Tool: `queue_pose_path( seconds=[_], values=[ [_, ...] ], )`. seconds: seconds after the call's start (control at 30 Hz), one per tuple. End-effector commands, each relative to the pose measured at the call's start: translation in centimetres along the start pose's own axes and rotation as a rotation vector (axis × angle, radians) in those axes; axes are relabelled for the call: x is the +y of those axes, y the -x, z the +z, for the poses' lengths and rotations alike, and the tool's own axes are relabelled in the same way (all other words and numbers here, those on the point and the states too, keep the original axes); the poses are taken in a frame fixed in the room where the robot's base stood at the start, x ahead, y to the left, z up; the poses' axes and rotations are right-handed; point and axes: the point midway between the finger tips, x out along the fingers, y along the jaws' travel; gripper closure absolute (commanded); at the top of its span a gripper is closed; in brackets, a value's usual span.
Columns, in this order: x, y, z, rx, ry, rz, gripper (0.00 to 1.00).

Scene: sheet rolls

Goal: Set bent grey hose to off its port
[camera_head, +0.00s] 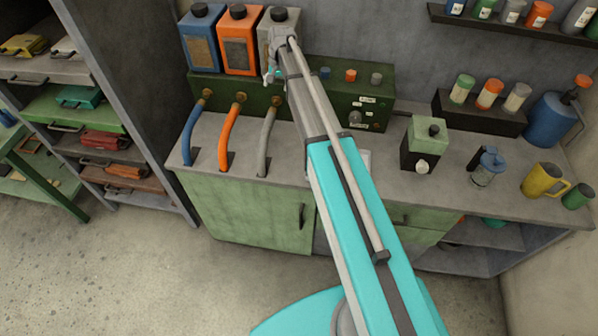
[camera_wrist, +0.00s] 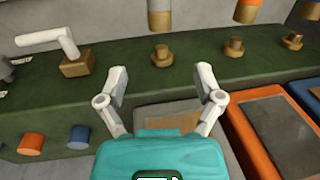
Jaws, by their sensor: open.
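The bent grey hose (camera_head: 268,140) curves down from the front of the green box to the counter. Its brass-collared end (camera_wrist: 160,18) shows at the top of the wrist view, in line with a brass port (camera_wrist: 161,55). A strip of background shows between collar and port there; I cannot tell from this whether the hose is seated. My gripper (camera_head: 273,78) is above the box, near the hose's upper end. In the wrist view its two fingers (camera_wrist: 162,82) are spread apart with nothing between them, one on each side of the line to that port.
An orange hose (camera_head: 229,135) and a blue hose (camera_head: 191,133) stand left of the grey one. Blue, orange and grey containers stand behind the box (camera_head: 340,98). A lever (camera_wrist: 50,40) sits beside the ports. The counter (camera_head: 320,165) is bare near the hoses.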

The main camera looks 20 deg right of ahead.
Motion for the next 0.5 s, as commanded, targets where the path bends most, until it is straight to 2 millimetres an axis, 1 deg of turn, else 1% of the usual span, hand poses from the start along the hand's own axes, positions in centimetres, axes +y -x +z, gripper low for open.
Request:
queue_pose_path(
  seconds=[0.03, 0.07, 0.13, 0.37, 0.5],
  values=[
    [0.0, 0.7, 0.0, 0.0, 0.0, 0.0, 0.15],
    [0.0, 0.8, 0.0, 0.0, 0.0, 0.0, 0.15],
    [0.4, 0.1, 0.9, -0.001, 0.01, 0.003, 0.15],
    [1.6, -0.7, 3.3, -0.001, 0.045, 0.016, 0.15],
    [2.4, -1.3, 5.0, -0.002, 0.071, 0.025, 0.15]
  ],
)
